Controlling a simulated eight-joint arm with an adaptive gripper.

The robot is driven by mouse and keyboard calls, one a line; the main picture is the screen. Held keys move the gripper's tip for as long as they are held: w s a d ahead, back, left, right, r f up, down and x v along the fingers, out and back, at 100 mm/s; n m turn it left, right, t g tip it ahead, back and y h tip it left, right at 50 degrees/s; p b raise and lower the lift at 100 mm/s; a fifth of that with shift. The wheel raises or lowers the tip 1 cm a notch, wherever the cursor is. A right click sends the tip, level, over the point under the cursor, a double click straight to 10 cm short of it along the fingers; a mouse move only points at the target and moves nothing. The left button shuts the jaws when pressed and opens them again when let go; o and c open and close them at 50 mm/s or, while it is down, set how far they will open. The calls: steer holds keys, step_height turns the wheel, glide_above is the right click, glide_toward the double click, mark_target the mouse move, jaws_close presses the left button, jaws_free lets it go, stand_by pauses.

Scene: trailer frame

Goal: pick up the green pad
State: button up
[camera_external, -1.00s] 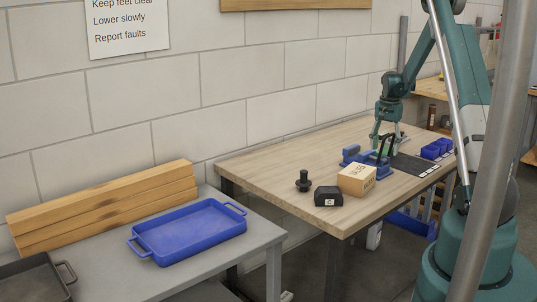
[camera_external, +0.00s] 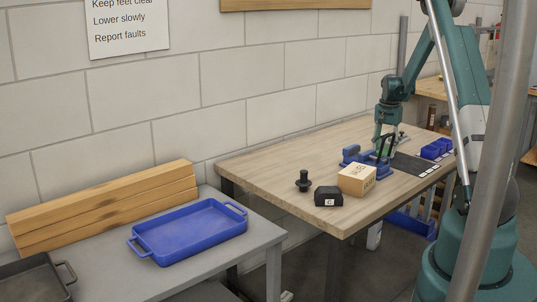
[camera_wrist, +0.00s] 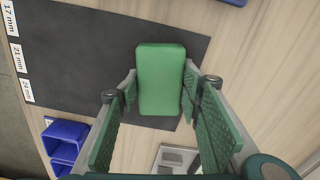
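The green pad (camera_wrist: 161,78) is a rounded rectangular block over the dark mat (camera_wrist: 85,55) in the wrist view. My gripper (camera_wrist: 160,92) has its two green-padded fingers spread, one on each side of the pad's near part. The right fingertip looks very close to the pad's edge and a small gap shows at the left; I cannot tell whether either touches. In the external view my gripper (camera_external: 384,158) is low over the table, pointing down, and the pad cannot be made out there.
A blue fixture (camera_external: 352,155) stands beside my gripper. A cardboard box (camera_external: 356,180), a black labelled block (camera_external: 328,196) and a black knob (camera_external: 303,182) stand toward the front left. Blue bins (camera_external: 433,150) lie right of the mat. A blue tray (camera_external: 190,231) is on the grey table.

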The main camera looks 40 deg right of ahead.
mark_target(385, 149)
stand_by(0.3)
steer(key=shift+r, duration=5)
